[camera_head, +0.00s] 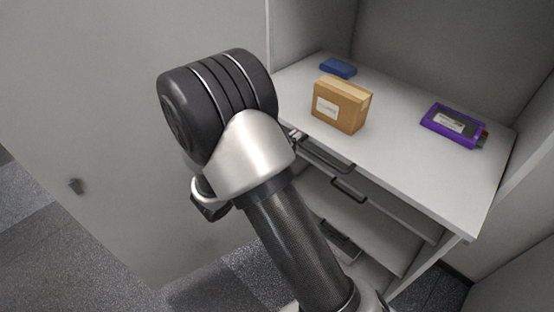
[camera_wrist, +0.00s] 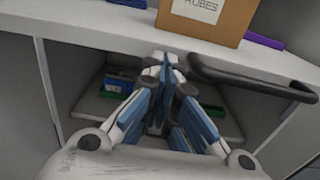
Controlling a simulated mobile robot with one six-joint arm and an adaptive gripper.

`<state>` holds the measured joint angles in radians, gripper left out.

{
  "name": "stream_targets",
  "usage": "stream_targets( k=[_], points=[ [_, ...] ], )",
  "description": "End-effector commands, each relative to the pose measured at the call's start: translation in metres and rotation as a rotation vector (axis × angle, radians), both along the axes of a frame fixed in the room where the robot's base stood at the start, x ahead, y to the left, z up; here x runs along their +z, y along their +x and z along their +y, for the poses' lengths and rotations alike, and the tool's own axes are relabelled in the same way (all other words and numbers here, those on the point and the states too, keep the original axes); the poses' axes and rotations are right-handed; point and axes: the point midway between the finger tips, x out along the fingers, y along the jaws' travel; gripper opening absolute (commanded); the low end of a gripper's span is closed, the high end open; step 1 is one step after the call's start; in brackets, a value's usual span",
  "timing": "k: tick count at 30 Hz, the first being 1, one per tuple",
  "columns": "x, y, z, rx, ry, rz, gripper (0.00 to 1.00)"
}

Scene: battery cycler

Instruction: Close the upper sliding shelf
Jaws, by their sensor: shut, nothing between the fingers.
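The upper sliding shelf shows in the head view just under the countertop, with a dark bar handle (camera_head: 326,156). How far out it stands is hard to tell. A second handle (camera_head: 348,190) sits lower, on another shelf. In the wrist view my gripper (camera_wrist: 158,68) is shut and empty, its fingers pointing in below the countertop edge. A black handle (camera_wrist: 250,82) is close to its right, apparently apart from the fingers. A pale shelf with a green bin (camera_wrist: 116,84) lies behind the fingers. In the head view my arm hides most of the gripper.
The countertop (camera_head: 400,160) holds a cardboard box (camera_head: 338,108), a blue case (camera_head: 338,68) and a purple device (camera_head: 453,125). A grey panel (camera_head: 90,90) stands at the left of the cabinet. Open floor (camera_head: 50,260) shows at lower left.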

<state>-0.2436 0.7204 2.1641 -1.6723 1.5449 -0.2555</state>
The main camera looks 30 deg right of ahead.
Motion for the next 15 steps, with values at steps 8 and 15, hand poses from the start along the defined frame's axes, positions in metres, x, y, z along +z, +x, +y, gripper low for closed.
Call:
stream_targets(
  k=[8, 15],
  points=[
    [0.0, 0.027, -0.074, -0.008, 0.0, -0.001, 0.0],
    [-0.001, 0.05, -0.134, -0.005, 0.0, -0.001, 0.0]
  ],
)
